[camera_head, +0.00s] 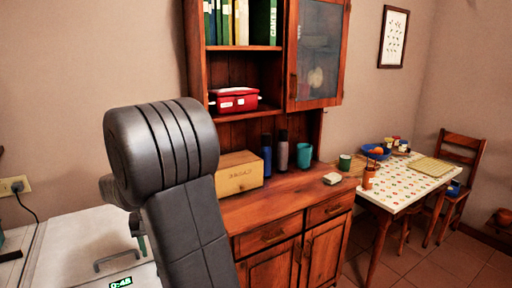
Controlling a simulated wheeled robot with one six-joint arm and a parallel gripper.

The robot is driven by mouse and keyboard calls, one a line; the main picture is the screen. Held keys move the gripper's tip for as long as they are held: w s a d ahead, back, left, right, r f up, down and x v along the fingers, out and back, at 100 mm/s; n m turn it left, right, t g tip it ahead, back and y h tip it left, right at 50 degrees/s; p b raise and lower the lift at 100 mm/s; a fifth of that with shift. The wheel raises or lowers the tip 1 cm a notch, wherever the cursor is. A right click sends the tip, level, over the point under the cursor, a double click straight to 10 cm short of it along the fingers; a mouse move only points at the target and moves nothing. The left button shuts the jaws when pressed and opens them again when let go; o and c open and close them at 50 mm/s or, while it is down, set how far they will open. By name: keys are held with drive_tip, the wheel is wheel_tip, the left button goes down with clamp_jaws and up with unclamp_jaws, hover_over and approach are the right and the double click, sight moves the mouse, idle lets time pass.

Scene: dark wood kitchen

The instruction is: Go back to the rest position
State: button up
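My arm's thick dark grey link and rounded joint fill the left centre of the head view, in front of the wall and the left end of the wooden cabinet (270,212). A small dark part shows behind the joint at its left, too covered to make out. My gripper's fingers do not show, so I cannot see whether it holds anything.
On the cabinet stand a wooden bread box (236,173), bottles (282,152), a teal cup (304,155) and a green mug (344,162). A white appliance (75,250) is lower left. A patterned table (410,181) and chair (463,150) stand right; floor (440,265) shows in front.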

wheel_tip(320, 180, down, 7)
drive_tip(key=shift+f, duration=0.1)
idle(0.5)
